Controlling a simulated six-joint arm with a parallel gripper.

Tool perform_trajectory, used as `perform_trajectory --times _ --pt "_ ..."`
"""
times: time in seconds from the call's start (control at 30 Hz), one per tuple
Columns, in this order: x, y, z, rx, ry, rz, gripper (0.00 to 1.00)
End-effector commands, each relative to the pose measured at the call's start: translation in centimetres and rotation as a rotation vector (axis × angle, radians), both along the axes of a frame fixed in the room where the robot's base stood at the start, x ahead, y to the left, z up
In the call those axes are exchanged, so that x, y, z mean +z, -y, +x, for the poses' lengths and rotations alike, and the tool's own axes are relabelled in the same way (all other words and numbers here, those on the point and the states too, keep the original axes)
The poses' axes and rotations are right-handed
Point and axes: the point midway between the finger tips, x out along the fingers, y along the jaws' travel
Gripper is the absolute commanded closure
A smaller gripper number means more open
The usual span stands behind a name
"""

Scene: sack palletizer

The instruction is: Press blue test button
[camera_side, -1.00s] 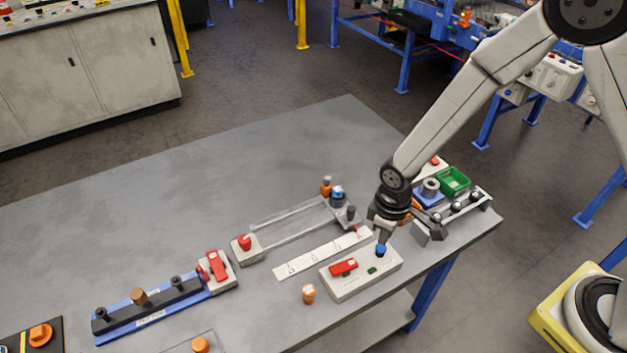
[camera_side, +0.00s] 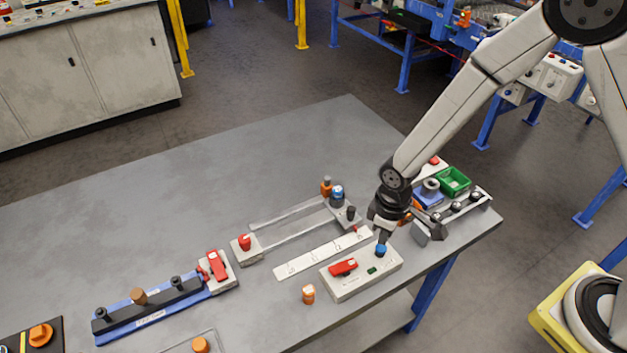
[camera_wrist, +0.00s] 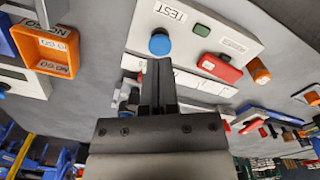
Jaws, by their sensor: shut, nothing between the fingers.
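The blue test button (camera_side: 381,250) stands on the right end of a white control box (camera_side: 350,285) at the table's front right. In the wrist view the blue button (camera_wrist: 160,43) is beside a label reading TEST (camera_wrist: 170,11). My gripper (camera_side: 383,238) is shut and empty, pointing down, with its tip right at the top of the button in the side view. In the wrist view my fingers (camera_wrist: 158,68) end just below the button. I cannot tell whether they touch it or whether it is pressed down.
The box also carries a red switch (camera_side: 343,267) and a small green part (camera_side: 372,270). An orange cylinder (camera_side: 308,294) stands left of the box. A white labelled strip (camera_side: 320,255) lies behind it. A green bin (camera_side: 454,180) and fixtures stand to the right of my gripper.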

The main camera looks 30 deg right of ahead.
Motion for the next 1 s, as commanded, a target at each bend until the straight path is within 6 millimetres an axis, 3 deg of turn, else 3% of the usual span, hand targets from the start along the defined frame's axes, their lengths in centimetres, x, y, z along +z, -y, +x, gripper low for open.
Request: perform_trajectory --times 0.57,1.0 --pt "-0.1 0.0 0.0 0.000 0.000 0.000 1.00" --pt "-1.6 0.0 0.0 0.000 -0.001 0.000 1.00"
